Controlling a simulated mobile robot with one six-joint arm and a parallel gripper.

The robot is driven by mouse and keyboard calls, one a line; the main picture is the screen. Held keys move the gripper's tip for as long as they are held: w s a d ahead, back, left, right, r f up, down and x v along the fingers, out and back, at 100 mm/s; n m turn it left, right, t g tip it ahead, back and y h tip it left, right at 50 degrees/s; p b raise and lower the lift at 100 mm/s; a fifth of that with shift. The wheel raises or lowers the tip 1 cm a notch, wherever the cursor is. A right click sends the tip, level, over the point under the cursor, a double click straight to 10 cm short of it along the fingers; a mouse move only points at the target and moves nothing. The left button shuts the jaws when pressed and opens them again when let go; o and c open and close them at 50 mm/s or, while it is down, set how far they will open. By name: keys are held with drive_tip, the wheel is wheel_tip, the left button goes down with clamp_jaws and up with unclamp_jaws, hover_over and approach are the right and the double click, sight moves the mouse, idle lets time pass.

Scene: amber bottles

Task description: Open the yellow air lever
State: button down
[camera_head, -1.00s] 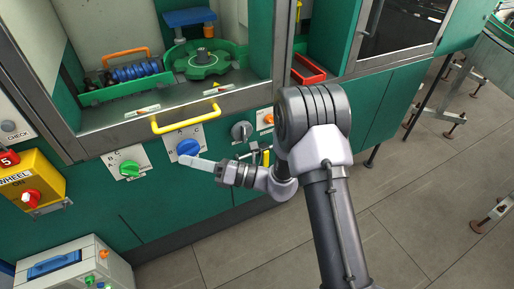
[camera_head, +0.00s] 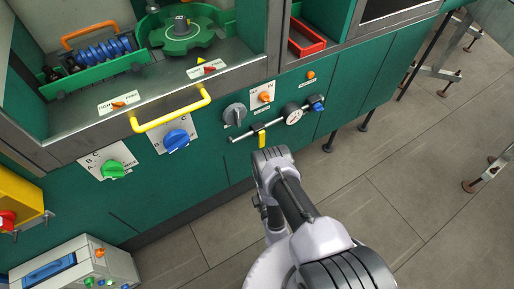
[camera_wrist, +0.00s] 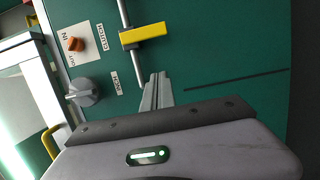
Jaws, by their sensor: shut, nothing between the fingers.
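The yellow air lever (camera_head: 262,139) hangs down from a thin metal pipe on the green panel, crosswise to the pipe. In the wrist view the lever (camera_wrist: 143,35) is at the top, beyond my fingertips, also crosswise to the pipe. My gripper (camera_wrist: 157,80) is shut and empty. Its fingers point at the panel beside the pipe, apart from the lever in the picture; whether they touch the panel I cannot tell. In the head view my arm stands just below the lever and mostly hides the gripper.
A round gauge (camera_head: 292,114) and a blue knob (camera_head: 317,103) sit on the pipe to the right. A grey knob (camera_head: 235,114) and an orange switch (camera_head: 265,97) are above. A yellow handle (camera_head: 170,108) juts out at the left.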

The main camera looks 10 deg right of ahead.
sight(262, 139)
drive_tip(key=w+d+b, duration=0.3)
drive_tip(key=w+b, duration=0.3)
drive_tip(key=w, duration=0.5)
drive_tip(key=shift+w+d, duration=0.1)
drive_tip(key=shift+d, duration=0.05)
